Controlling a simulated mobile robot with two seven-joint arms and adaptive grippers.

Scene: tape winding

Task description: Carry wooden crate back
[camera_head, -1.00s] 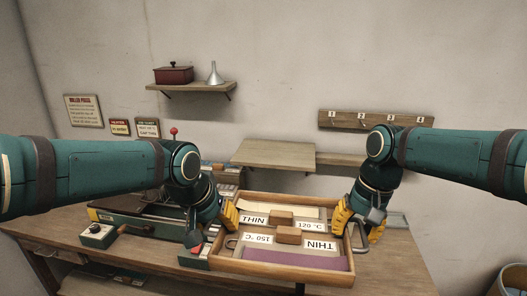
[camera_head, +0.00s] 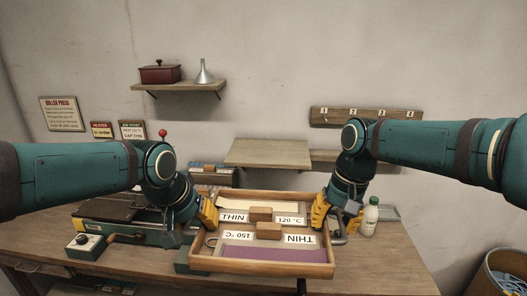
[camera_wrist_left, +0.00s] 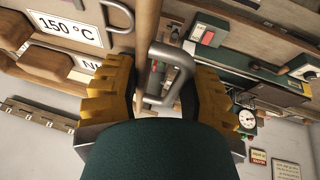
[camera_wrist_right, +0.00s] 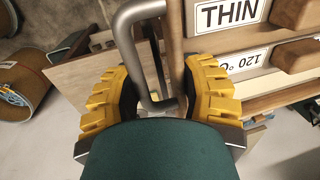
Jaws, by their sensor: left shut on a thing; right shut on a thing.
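The wooden crate (camera_head: 322,271) is held level between my two grippers over the front of the table. It holds cards lettered THIN, 120 °C and 150 °C, wooden blocks and a purple sheet. My left gripper (camera_head: 208,212) is at the crate's left end, its yellow fingers either side of a metal handle (camera_wrist_left: 172,75) in the left wrist view. My right gripper (camera_head: 326,213) is at the right end, shut on the other metal handle (camera_wrist_right: 140,50), which shows in the right wrist view. Whether the crate's underside touches the table is hidden.
A roller press (camera_head: 130,222) with a control box (camera_head: 86,246) stands left on the table (camera_head: 400,270). A white bottle (camera_head: 369,216) stands right of the crate. Behind is a raised wooden board (camera_head: 268,153). A bin (camera_head: 500,273) is at the lower right.

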